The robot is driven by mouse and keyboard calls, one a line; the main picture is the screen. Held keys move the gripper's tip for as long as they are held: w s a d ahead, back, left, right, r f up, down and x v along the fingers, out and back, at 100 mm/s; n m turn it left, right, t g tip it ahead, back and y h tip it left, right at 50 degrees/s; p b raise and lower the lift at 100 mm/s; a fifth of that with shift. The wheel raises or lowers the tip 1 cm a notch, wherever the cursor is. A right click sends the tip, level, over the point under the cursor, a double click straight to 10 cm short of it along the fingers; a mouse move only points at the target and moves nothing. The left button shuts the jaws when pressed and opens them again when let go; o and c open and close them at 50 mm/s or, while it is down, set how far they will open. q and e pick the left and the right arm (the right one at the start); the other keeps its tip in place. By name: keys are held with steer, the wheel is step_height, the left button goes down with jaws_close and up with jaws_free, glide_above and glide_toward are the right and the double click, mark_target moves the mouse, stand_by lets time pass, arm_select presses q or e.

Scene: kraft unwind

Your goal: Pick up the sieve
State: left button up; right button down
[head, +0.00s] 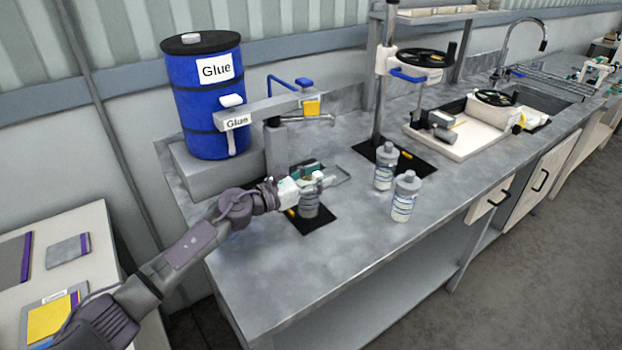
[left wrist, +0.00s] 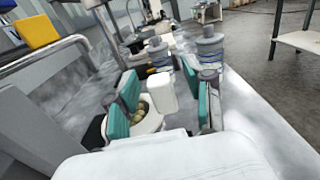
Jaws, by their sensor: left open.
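My left gripper (head: 318,180) is open above the black mat (head: 318,222) at the near left of the counter. Its two teal finger pads show in the left wrist view (left wrist: 165,103). In the left wrist view a pale rounded piece (left wrist: 150,122) with yellowish contents shows between the pads, next to a white block (left wrist: 161,92). I cannot tell whether either is the sieve. No sieve can be made out for certain. My right gripper is not in view.
Two more bottles (head: 385,165) (head: 404,196) stand right of the gripper. A blue glue drum (head: 205,95) with a spout (head: 310,116) stands behind it. A white tray (head: 450,152) lies farther right. The counter's front left (head: 290,275) is clear.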

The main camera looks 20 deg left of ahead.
arm_select(q)
steer(key=shift+s, duration=0.1)
steer(key=shift+c, duration=0.3)
jaws_close()
steer(key=shift+r, duration=0.1)
